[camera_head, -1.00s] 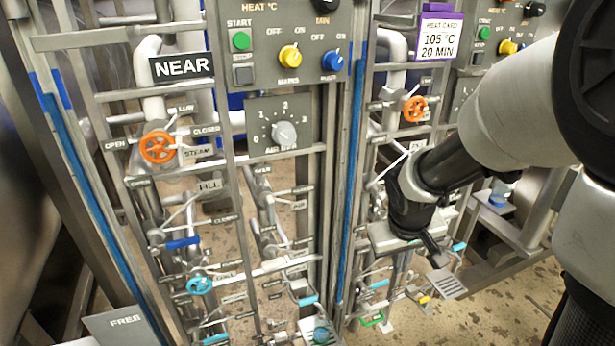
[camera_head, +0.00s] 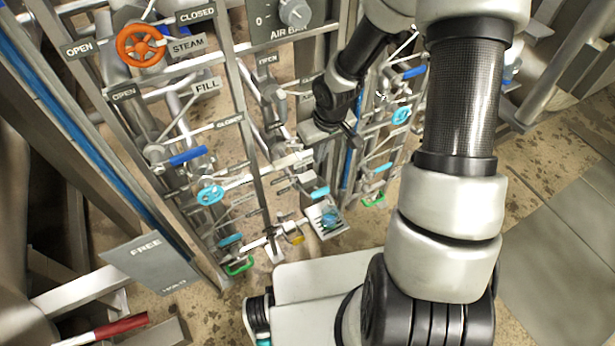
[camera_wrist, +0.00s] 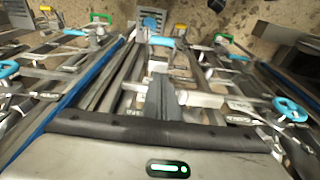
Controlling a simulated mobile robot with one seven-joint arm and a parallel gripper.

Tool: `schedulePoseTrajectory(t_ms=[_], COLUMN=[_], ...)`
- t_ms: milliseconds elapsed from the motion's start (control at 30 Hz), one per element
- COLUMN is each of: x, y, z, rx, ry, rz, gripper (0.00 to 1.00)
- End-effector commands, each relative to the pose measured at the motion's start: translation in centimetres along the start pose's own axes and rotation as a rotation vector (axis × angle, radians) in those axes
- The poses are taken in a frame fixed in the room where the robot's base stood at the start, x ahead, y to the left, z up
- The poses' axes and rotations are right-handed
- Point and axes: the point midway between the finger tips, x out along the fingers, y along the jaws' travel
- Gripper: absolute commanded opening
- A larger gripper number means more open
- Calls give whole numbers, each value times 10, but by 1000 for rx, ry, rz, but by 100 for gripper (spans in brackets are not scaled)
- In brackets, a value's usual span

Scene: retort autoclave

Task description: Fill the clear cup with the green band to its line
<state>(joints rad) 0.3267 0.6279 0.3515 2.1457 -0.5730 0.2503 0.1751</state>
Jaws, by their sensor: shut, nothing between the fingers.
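I cannot make out the clear cup with certainty. A small green band or bracket (camera_head: 238,266) shows low on the near rack, and another green piece (camera_head: 372,200) shows low on the rack behind. Green pieces also show at the top of the wrist view, at the left (camera_wrist: 99,17) and right (camera_wrist: 223,37). Whether either belongs to a cup is too small to tell. My gripper (camera_head: 350,135) is shut and empty, in front of the rack's pipes and above the low fittings. Its dark fingers (camera_wrist: 165,100) point towards the pipework in the wrist view.
An orange steam valve wheel (camera_head: 140,46), a blue lever (camera_head: 188,156) and a light-blue wheel (camera_head: 209,193) are on the near rack. A small grey tray (camera_head: 327,218) with a teal round thing stands low. A plate marked FREE (camera_head: 150,262) lies at left. Pipes and rails crowd the space.

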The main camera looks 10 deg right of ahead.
Motion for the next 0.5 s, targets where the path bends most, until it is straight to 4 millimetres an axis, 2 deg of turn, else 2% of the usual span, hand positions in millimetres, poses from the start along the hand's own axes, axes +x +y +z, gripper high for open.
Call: schedulePoseTrajectory(t_ms=[367, 500], x=[2, 12], y=[0, -1], z=[0, 0], rx=[0, 0], ry=[0, -1], rz=[-2, -3], gripper=[0, 0])
